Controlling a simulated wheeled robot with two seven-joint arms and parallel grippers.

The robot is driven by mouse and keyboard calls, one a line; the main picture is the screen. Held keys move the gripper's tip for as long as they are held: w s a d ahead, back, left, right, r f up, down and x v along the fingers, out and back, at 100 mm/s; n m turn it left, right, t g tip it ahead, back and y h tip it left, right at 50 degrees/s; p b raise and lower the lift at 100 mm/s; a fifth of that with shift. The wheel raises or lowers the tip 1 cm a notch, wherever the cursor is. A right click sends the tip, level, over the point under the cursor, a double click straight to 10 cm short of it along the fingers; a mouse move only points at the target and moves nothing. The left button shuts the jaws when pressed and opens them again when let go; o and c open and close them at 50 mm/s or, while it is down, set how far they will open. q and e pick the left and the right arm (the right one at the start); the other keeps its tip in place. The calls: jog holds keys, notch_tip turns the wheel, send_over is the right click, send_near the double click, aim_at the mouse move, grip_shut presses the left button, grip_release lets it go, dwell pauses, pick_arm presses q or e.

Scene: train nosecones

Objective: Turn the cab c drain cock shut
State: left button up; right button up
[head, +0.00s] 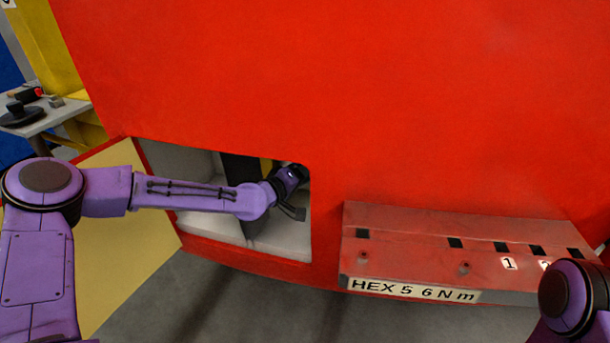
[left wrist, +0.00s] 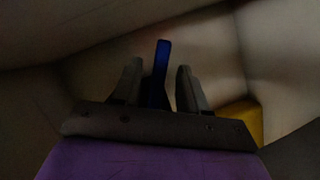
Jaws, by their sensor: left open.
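My left arm reaches into an open recess (head: 225,228) in the red cab front (head: 350,90), and my left gripper (head: 293,210) is inside it near the right wall. In the left wrist view the left gripper (left wrist: 159,85) is open, its two grey fingers apart. A narrow blue upright lever (left wrist: 162,70), seemingly the drain cock handle, shows between the fingers. I cannot tell whether a finger touches it. The cock's body is hidden, and the lever does not show in the head view. My right gripper is out of view.
The recess's open door (head: 125,240) is at the left. A red ledge (head: 420,240) labelled "HEX 5 6 N m" juts out at the right. A yellow part (left wrist: 242,118) shows right of the gripper. A small table (head: 45,122) stands far left.

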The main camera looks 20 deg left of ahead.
pick_arm(q)
grip_shut()
jog(key=shift+a+f+m+g+y+p, duration=0.25)
jog(key=shift+a+f+m+y+p, duration=0.2)
jog(key=shift+a+m+y+p, duration=0.65)
jog(key=shift+a+f+m+g+y+p, duration=0.2)
jog(key=shift+a+f+m+y+p, duration=0.45)
jog(key=shift+m+p, duration=0.85)
jog(key=shift+a+f+m+g+y+p, duration=0.3)
jog(key=shift+a+m+y+p, duration=0.5)
jog(key=shift+m, duration=0.9)
jog(key=shift+y, duration=0.25)
grip_release()
